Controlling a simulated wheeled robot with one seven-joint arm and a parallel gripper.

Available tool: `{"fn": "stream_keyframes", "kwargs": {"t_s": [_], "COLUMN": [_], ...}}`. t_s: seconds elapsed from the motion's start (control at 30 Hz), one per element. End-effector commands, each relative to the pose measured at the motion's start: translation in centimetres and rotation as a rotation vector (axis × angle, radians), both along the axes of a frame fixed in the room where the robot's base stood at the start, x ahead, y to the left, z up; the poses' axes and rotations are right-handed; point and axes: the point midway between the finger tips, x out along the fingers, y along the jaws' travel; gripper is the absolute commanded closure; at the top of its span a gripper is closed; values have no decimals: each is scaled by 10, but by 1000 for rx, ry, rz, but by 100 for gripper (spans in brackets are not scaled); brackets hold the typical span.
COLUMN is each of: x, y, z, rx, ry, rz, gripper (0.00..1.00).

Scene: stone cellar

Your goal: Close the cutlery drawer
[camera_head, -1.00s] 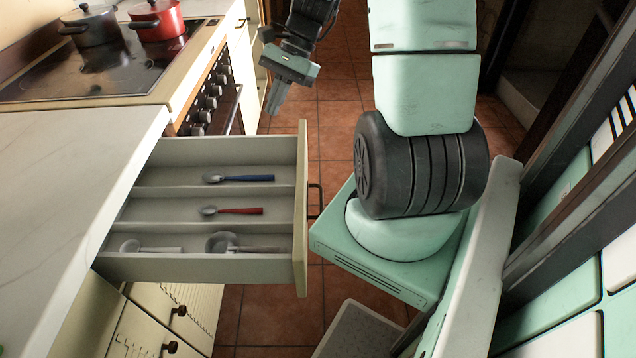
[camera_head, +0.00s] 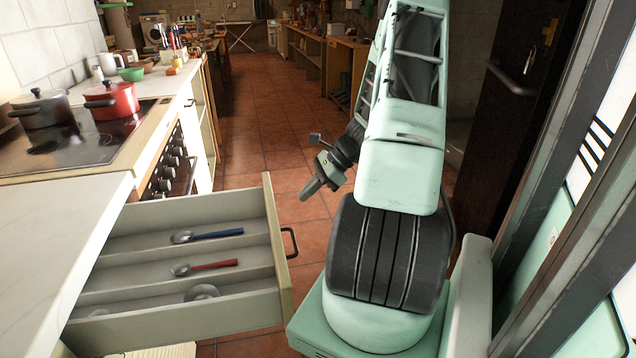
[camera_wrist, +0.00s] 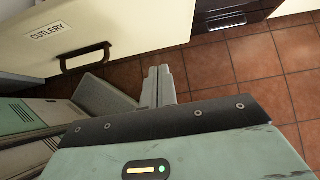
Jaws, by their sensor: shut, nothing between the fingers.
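The cutlery drawer (camera_head: 273,246) is pulled out from the counter at the left in the head view. It has three compartments, holding a blue-handled spoon (camera_head: 210,235), a red-handled spoon (camera_head: 206,267) and metal spoons (camera_head: 203,291) in the front one. Its dark handle (camera_head: 291,243) is on the front panel. In the wrist view the drawer front (camera_wrist: 125,28) shows a CUTLERY label and the handle (camera_wrist: 84,57). My gripper (camera_head: 307,194) is shut and empty, apart from the drawer, beyond and right of its front panel. The wrist view shows its fingers (camera_wrist: 158,82) together, right of the handle.
The white countertop (camera_head: 60,225) is left of the drawer. A stove with a red pot (camera_head: 110,100) and a dark pot (camera_head: 42,108) stands beyond it. The tiled floor (camera_head: 265,130) is clear down the aisle. A dark door (camera_head: 512,90) is at the right.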

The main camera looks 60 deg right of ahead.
Motion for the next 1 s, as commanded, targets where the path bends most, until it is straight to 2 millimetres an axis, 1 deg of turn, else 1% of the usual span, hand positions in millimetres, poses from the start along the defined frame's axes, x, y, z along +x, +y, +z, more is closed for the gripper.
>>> {"fn": "stream_keyframes", "kwargs": {"t_s": [0.03, 0.13, 0.23, 0.4, 0.57, 0.87, 1.0], "x": [6, 16, 29, 42, 46, 46, 49], "y": [6, 15, 25, 36, 40, 40, 39], "z": [-9, -23, -20, -20, -20, -20, -20], "rx": [4, 4, 1, 0, -1, -1, -1], "ry": [1, 1, -1, 0, 1, 1, 0], "rz": [2, 4, 4, 1, 1, 1, 2], "gripper": [100, 100, 100, 100, 100, 100, 100]}}
